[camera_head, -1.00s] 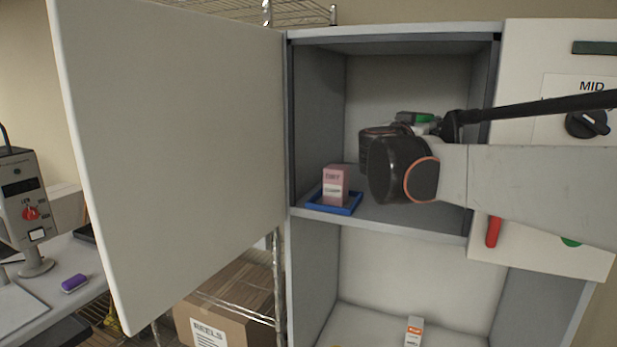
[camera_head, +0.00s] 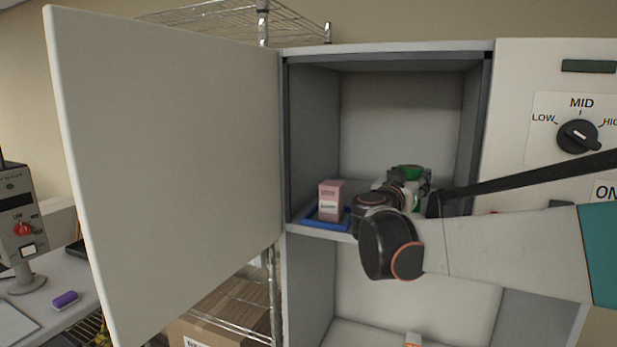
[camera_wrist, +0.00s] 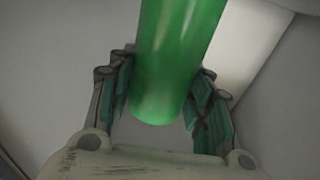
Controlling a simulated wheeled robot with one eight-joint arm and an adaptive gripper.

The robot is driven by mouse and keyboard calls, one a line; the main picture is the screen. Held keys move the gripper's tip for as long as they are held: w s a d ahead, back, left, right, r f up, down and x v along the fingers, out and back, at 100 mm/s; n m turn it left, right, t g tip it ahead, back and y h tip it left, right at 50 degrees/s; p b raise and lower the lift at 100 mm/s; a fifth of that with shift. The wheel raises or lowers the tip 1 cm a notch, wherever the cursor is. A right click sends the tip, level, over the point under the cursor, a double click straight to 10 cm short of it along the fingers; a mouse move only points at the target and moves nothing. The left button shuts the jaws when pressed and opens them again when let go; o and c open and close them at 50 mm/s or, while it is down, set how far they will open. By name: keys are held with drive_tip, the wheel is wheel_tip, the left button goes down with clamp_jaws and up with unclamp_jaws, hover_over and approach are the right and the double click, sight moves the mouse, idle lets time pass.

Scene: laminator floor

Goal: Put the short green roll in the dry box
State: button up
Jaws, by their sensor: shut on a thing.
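The green roll (camera_wrist: 172,65) is held between the two fingers of my gripper (camera_wrist: 160,105) in the wrist view. In the head view, a bit of the green roll (camera_head: 408,172) shows at my gripper (camera_head: 410,187), partly hidden by my wrist. The roll and gripper are inside the upper compartment of the open cabinet (camera_head: 388,66), which appears to be the dry box. I cannot tell whether the roll touches the compartment floor. The white door (camera_head: 165,160) stands wide open to the left.
A pink box (camera_head: 330,198) stands in a blue tray (camera_head: 312,222) at the compartment's left, close to my gripper. A dial panel (camera_head: 578,135) is on the right. A wire shelf (camera_head: 225,18) stands behind the door.

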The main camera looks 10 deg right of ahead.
drive_tip(key=o, duration=1.5)
drive_tip(key=shift+w+f, duration=0.1)
drive_tip(key=shift+o, duration=0.2)
drive_tip(key=shift+a, duration=0.1)
drive_tip(key=v, duration=1)
drive_tip(key=shift+s+p, duration=0.35)
drive_tip(key=shift+p, duration=0.05)
drive_tip(key=shift+a, duration=0.1)
